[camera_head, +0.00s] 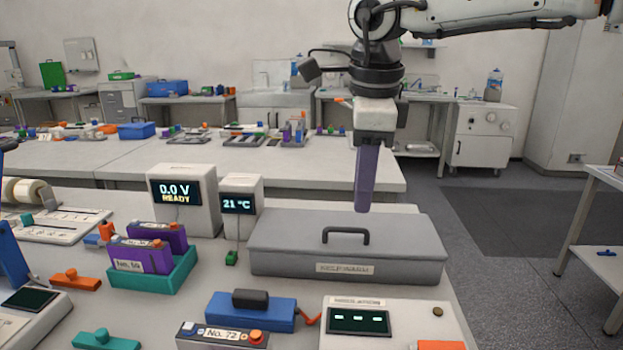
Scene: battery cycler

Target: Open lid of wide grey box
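The wide grey box (290,262) stands on the near bench, right of centre. Its flat grey lid (400,232) lies down on it, closed. A dark arched handle (345,236) stands on the lid near its front, and a label is on the front face. My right gripper (363,209) hangs from above, pointing down, with its long purple fingertips over the back part of the lid. They appear apart from the handle. The fingers overlap into one shape, so I cannot tell their opening. My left gripper is not in view.
Left of the box stand a "0.0 V READY" display (184,200) and a "21 °C" display (241,208). A teal tray (155,285) holds purple blocks. In front lie a blue block (251,312) and a white panel (390,330). The air above the lid is otherwise clear.

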